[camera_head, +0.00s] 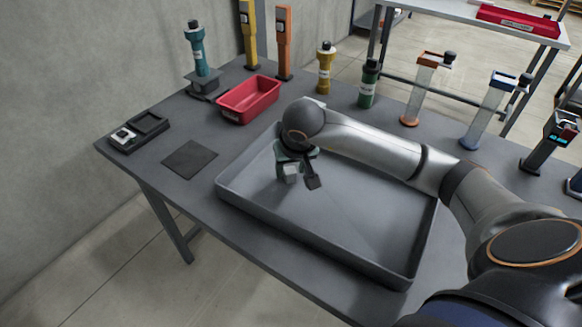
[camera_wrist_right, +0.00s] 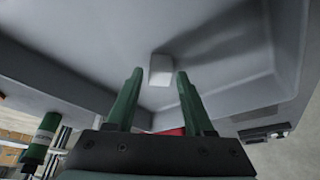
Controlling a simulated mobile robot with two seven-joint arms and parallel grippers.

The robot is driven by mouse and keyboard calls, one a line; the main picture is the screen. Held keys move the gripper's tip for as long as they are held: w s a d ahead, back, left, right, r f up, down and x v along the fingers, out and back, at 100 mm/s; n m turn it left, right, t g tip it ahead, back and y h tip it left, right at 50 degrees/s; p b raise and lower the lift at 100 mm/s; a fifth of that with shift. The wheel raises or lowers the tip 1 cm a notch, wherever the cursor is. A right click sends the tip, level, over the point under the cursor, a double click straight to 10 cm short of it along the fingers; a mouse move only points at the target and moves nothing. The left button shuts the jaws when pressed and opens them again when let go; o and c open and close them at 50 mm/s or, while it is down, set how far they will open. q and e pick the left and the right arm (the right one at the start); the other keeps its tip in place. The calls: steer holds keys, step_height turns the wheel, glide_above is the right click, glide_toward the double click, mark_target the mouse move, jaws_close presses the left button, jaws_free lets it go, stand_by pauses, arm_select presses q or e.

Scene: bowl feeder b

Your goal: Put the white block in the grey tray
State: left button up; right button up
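The white block (camera_head: 291,172) is small and pale, and shows beneath my right gripper, inside the outline of the grey tray (camera_head: 330,247). In the right wrist view the block (camera_wrist_right: 161,70) is between and slightly beyond the fingertips, with a gap on each side. It appears to be at the tray floor, though its contact there is hard to see. My right gripper (camera_head: 298,178) points down over the tray's left part, its green fingers apart. It also shows in the right wrist view (camera_wrist_right: 160,76). My left gripper is not in view.
A red bin (camera_head: 249,98) stands behind the tray. A dark flat pad (camera_head: 190,160) and a small black device (camera_head: 138,131) lie to the left. Several bottles and posts line the table's back. My right arm spans the tray's far side.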

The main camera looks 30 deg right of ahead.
steer(key=shift+o, duration=0.6)
steer(key=shift+r+p, duration=0.25)
steer(key=shift+p, duration=0.05)
steer(key=v, duration=1.2)
steer(key=shift+p, duration=0.35)
steer(key=shift+f, duration=0.15)
